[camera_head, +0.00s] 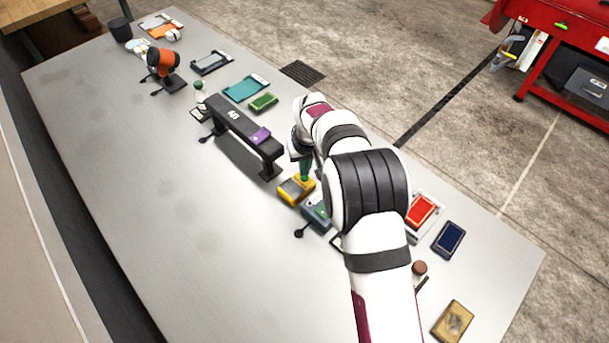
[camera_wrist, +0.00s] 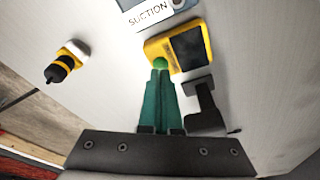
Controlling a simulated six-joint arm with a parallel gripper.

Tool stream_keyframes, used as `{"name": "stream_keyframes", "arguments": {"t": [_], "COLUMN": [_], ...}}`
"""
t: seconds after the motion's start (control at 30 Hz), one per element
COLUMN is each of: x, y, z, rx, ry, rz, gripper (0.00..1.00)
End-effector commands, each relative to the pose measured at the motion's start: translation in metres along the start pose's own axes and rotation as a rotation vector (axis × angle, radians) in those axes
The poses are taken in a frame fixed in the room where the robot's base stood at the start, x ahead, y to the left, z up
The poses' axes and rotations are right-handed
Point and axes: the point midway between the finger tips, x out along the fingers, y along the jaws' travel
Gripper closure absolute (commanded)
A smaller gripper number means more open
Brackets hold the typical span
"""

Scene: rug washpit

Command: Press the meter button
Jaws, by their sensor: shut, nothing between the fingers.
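A yellow device with a grey face (camera_head: 292,192), apparently the meter, lies on the grey table beneath my gripper (camera_head: 305,177). It also shows in the wrist view (camera_wrist: 186,50). My gripper's green fingers (camera_wrist: 160,73) are shut together and empty, pointing down at the device's near edge. A bright green round spot (camera_wrist: 160,62), perhaps the button, shows right at the fingertips and is partly hidden by them. I cannot tell whether the tips touch it or are just above it.
A grey-blue box marked SUCTION (camera_wrist: 152,12) stands close beside the yellow device. A long black rack (camera_head: 242,132) with a purple item on it stands to the left. A red pad in a white tray (camera_head: 421,212) and a blue pad (camera_head: 449,240) lie right. The table's left side is clear.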

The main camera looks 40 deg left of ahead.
Motion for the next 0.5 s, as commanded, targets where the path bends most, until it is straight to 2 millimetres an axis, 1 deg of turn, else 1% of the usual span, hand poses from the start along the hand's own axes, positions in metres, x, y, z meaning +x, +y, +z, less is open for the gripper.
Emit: {"name": "stream_keyframes", "arguments": {"t": [0.5], "x": [0.0078], "y": [0.0], "z": [0.0016], "rx": [0.0], "ry": [0.0], "rz": [0.0], "gripper": [1.0]}}
